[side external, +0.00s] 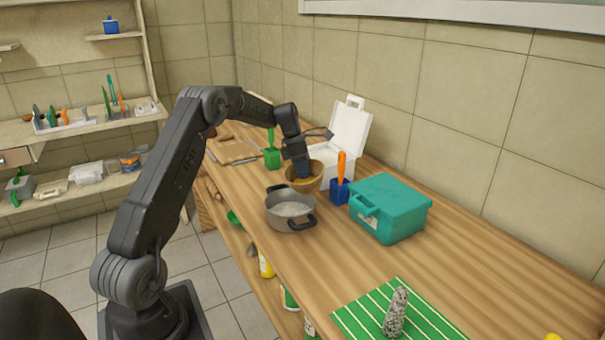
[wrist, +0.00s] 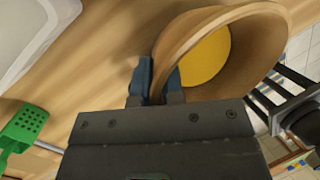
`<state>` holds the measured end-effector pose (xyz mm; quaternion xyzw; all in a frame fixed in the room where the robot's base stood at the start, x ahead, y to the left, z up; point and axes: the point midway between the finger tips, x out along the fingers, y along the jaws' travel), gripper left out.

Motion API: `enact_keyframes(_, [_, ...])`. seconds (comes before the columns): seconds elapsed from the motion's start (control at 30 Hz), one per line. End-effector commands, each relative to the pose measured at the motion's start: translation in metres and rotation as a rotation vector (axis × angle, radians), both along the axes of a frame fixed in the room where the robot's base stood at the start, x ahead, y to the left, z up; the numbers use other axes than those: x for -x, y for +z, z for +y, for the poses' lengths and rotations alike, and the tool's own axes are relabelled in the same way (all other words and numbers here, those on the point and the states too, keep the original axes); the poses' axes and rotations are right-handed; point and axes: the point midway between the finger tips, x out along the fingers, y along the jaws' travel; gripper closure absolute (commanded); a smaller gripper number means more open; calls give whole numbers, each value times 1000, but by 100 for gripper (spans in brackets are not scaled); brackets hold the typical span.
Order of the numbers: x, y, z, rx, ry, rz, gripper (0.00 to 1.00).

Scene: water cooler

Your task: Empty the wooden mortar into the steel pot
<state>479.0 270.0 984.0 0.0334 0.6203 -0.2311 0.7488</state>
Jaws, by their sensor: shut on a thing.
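The wooden mortar (side external: 313,184) is a round brown bowl behind the steel pot in the side view. In the wrist view, the mortar (wrist: 262,42) opens toward the camera and a yellow round patch shows inside it. My gripper (side external: 303,172) is shut on the mortar's wall, with the blue fingers (wrist: 158,82) on either side of the rim. I cannot tell whether the mortar touches the table. The steel pot (side external: 283,221) stands upright on the table with dark handles. Something pale and greyish shows inside it.
A blue holder (side external: 339,191) with an orange-handled tool and a teal case (side external: 390,208) stand right of the mortar. An open white case (side external: 349,128) is behind. A green holder (side external: 272,158) is to the left. The table between pot and green striped mat (side external: 360,318) is clear.

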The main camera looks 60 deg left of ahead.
Motion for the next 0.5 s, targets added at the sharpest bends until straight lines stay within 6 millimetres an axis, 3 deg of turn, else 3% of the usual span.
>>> enact_keyframes(0.5, [-2, 10, 1, -3, 2, -133, 100])
